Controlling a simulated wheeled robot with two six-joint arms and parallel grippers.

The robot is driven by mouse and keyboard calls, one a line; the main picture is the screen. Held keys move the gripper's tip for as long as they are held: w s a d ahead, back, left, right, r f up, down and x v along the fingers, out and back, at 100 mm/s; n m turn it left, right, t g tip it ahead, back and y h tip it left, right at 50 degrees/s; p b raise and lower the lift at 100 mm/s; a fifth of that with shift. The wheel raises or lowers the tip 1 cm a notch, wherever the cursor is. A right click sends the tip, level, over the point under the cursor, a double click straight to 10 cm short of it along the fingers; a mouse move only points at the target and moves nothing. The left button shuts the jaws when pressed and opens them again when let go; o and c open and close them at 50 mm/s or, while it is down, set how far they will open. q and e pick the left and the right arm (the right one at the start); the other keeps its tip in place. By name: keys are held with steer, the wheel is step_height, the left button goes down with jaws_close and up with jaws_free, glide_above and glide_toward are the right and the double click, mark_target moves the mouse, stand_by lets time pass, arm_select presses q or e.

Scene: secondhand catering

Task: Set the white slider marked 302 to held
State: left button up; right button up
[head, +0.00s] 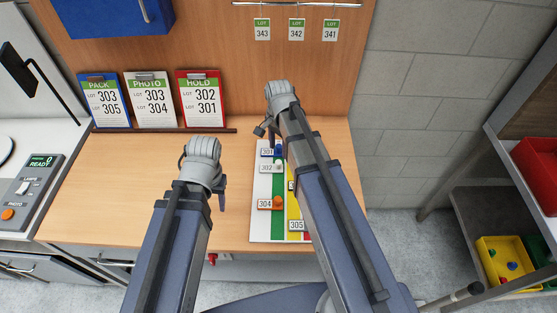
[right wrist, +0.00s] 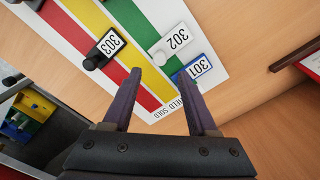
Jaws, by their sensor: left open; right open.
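The white slider 302 (right wrist: 174,39) lies on the striped board (right wrist: 190,15) in the right wrist view, its white knob at the green stripe. In the head view its label (head: 267,168) is just below slider 301. My right gripper (right wrist: 164,82) is open and empty over the board; its left fingertip appears close to the 302 knob, but contact cannot be told. In the head view the right gripper (head: 272,136) is at the board's top end, and its arm covers the board's right part. My left gripper (head: 221,198) is open over bare table left of the board.
Sliders 304 (head: 266,203) and 305 (head: 297,225) are lower. A red clipboard (head: 199,121) headed HOLD lists 302 and 301. Table left of the board is clear.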

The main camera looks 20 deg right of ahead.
mark_target(279, 162)
arm_select(q)
step_height(279, 162, down, 6)
steer(key=b, duration=0.5)
steer(key=shift+f+b, duration=0.2)
steer(key=shift+b, duration=0.1)
arm_select(e)
step_height(279, 162, down, 6)
steer(key=shift+f, duration=0.15)
jaws_close()
stand_by(0.6)
